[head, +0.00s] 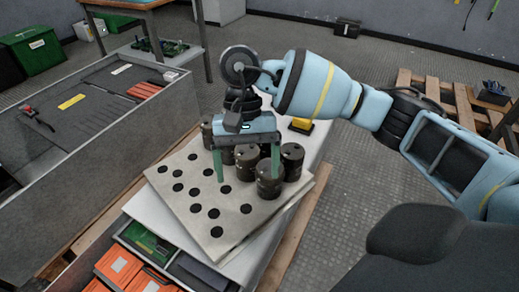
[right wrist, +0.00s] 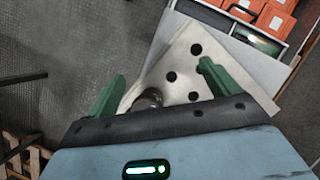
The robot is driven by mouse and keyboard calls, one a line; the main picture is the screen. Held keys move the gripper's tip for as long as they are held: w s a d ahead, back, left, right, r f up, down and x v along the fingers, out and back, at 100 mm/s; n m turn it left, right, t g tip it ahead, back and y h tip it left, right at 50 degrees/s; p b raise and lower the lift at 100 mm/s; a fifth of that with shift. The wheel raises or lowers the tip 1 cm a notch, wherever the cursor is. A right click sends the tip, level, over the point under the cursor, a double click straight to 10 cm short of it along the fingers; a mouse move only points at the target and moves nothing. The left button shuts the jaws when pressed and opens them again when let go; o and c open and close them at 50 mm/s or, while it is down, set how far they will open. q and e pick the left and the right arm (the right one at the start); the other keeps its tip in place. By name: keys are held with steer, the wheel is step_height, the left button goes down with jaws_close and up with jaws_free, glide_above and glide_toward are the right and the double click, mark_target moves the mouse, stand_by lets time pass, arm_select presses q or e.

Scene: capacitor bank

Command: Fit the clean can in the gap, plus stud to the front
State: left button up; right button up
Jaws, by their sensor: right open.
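Several dark cans (head: 270,181) stand upright in a cluster at the back right of a pale board with round black holes (head: 238,229). My right gripper (head: 247,170) is over the cluster, fingers pointing down and spread wide, with nothing held. In the right wrist view, one can (right wrist: 150,98) shows partly between the green fingers, nearer the left one, its lower part hidden by the gripper body. The holed board (right wrist: 178,52) lies beyond it. I cannot tell the clean can, the gap or the studs apart at this size. My left gripper is out of view.
The board lies on a white-topped bench (head: 138,210) with orange boxes (head: 118,265) below its front. A grey workbench (head: 50,150) stands at left. A yellow-black object (head: 301,126) sits behind the cans. A wooden pallet (head: 462,105) is at right. The board's front left is clear of cans.

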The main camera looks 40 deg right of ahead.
steer(key=s+a+n+g+h, duration=0.1)
steer(key=s+n+h, duration=0.1)
steer(key=s+n, duration=0.4)
steer(key=shift+a+n, duration=0.3)
steer(key=shift+a, duration=0.05)
